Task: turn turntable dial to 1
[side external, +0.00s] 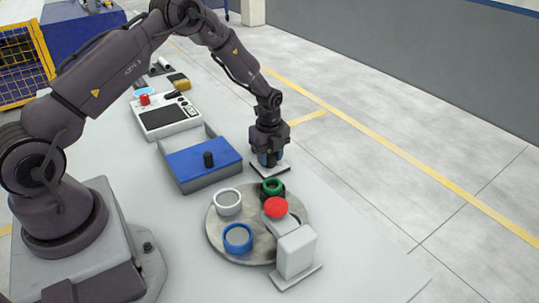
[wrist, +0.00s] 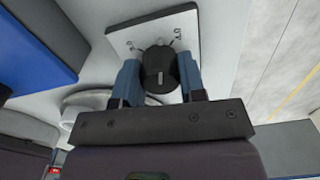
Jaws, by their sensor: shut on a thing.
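The dial (wrist: 159,66) is a black round knob on a white plate (wrist: 124,38) with small marks too small to read for certain. A light line shows on the dial's face. My gripper (wrist: 159,58) has one blue finger on each side of the dial and is shut on it. In the side external view my gripper (side external: 268,158) points down over the white plate (side external: 284,168), and it hides the dial there. The turntable (side external: 218,246) is a round grey disc in front of the plate. It carries a white ring (side external: 228,202), a blue ring (side external: 238,238) and a green ring (side external: 272,187).
A red ball-like top (side external: 275,207) and a white block (side external: 296,251) stand at the turntable's right side. A control panel (side external: 167,117) lies farther back. The table's front right is clear.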

